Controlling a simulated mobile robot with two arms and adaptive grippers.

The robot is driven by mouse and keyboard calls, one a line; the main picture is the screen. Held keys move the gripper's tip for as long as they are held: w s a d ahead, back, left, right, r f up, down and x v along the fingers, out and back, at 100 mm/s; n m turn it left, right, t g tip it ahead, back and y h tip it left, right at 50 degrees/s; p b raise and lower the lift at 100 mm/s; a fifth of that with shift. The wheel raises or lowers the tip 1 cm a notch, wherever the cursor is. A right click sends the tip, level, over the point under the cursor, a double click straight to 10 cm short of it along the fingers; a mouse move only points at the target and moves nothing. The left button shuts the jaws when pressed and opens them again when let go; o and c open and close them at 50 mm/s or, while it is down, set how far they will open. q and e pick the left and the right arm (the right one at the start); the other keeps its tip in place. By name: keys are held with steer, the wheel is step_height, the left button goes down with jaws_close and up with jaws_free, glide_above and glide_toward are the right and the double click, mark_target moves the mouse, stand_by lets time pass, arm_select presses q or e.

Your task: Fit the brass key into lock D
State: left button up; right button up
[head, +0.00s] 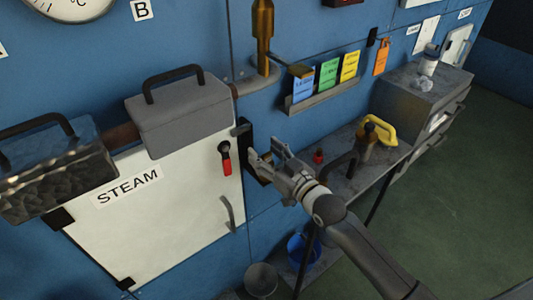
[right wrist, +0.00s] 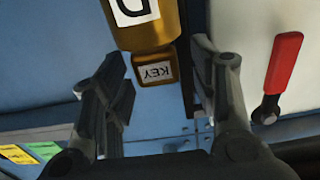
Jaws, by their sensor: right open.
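Lock D (right wrist: 152,32) is a brass body with a white "D" label at the top of the right wrist view. The brass key (right wrist: 155,71), a small block labelled "KEY", is right against the lock's end. I cannot tell how deeply it is seated. My right gripper (head: 262,163) is open at the right edge of the white STEAM door. In the right wrist view, the fingers of my right gripper (right wrist: 160,78) stand on either side of the key with gaps. In the head view the gripper hides the lock and key. My left gripper is not in view.
The STEAM door (head: 160,215) has a red-handled lever (head: 225,160) close left of the gripper. A grey box (head: 180,115) is above it. A workbench (head: 385,158) with a yellow-handled tool (head: 380,131) lies right.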

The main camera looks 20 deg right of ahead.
steer(key=shift+s, duration=0.1)
steer(key=v, duration=1.2)
stand_by(0.4)
